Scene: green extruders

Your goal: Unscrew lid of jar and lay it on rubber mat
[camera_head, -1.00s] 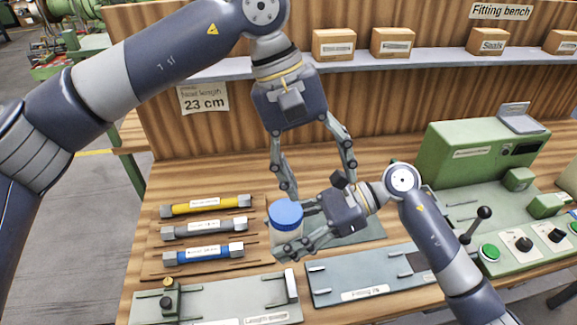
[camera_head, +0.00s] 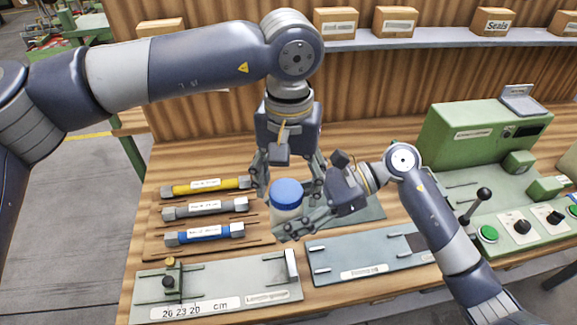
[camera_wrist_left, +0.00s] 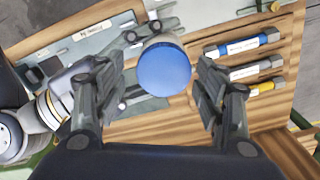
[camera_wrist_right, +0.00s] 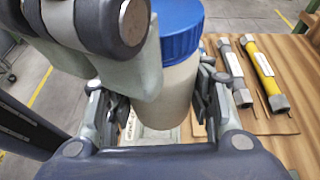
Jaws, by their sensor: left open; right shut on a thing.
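The jar (camera_head: 284,213) is a pale cylinder with a blue lid (camera_head: 287,192) on top, upright. My right gripper (camera_head: 292,227) is shut on the jar's body; in the right wrist view the pale jar body (camera_wrist_right: 168,95) stands between its fingers. My left gripper (camera_head: 290,190) is open and points down, its fingers either side of the lid and slightly behind it. In the left wrist view the lid (camera_wrist_left: 164,68) sits between the spread fingers, apart from both. The grey-green rubber mat (camera_head: 368,208) lies on the bench behind my right gripper, partly hidden.
Yellow, grey and blue labelled hoses (camera_head: 205,210) lie on a rack at the left. A length gauge plate (camera_head: 225,290) and a fitting jig (camera_head: 365,262) lie in front. A green machine (camera_head: 470,130) stands at the right. A shelf with boxes (camera_head: 335,20) runs behind.

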